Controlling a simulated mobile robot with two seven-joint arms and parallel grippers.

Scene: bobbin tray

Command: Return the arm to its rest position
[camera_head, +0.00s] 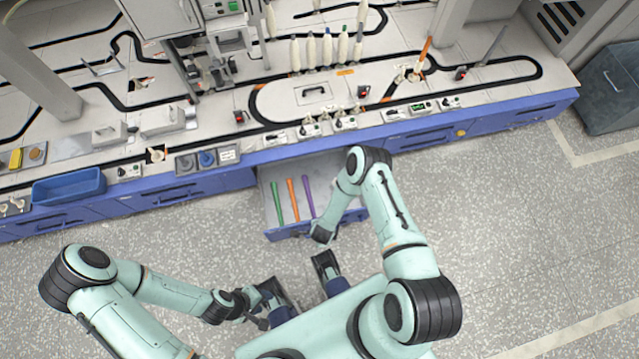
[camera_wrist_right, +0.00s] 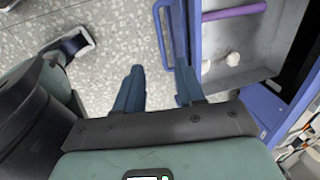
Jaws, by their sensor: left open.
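My left arm is folded at the lower left of the head view. Its gripper (camera_head: 281,314) hangs over the floor near my body, open, with nothing seen in it. My right arm reaches up to the open drawer and bends back. The drawer (camera_head: 270,184) holds a green bobbin (camera_head: 277,203), an orange bobbin (camera_head: 293,199) and a purple bobbin (camera_head: 308,196).
The blue-fronted workbench (camera_head: 210,185) crosses the view, with a black track and several upright bobbins (camera_head: 327,49). A blue bin (camera_head: 70,186) stands at its left. The drawer handle (camera_wrist_right: 164,36) is close to the right fingers.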

